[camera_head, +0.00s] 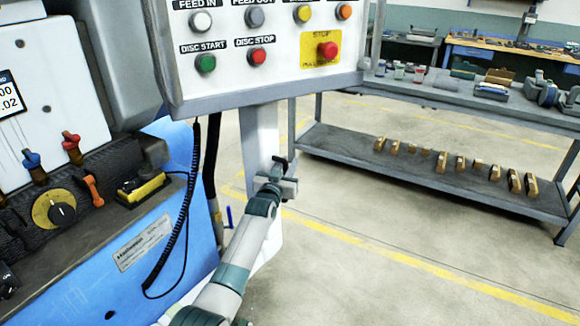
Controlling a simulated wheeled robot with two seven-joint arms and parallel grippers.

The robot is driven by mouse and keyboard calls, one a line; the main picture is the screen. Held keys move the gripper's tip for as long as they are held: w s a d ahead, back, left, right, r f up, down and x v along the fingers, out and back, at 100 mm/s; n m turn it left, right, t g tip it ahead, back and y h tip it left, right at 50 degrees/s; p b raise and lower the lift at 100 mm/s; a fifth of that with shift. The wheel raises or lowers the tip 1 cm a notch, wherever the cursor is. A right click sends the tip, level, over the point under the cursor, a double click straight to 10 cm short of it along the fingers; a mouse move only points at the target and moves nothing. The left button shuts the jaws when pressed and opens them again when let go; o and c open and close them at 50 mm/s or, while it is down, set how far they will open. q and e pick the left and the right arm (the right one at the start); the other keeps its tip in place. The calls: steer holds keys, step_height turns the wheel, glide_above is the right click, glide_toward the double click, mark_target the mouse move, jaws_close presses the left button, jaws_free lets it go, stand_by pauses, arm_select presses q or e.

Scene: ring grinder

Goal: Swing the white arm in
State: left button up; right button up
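The white arm (259,135) shows as a pale upright post below the white control panel (265,75). Its lower part continues behind my forearm. My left gripper (281,165) is in front of the post, at its right side, below the panel. I cannot tell whether it touches the post. Its dark fingers are small and seen from behind, so their opening is unclear. My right gripper is out of view.
The blue grinder body (150,255) stands on the left, with a black coiled cable (186,215) hanging beside it. A grey shelf table (430,180) holding several parts stands at the right. The floor (400,280) between is clear.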

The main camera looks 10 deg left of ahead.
arm_select(q)
steer(key=shift+a, duration=0.35)
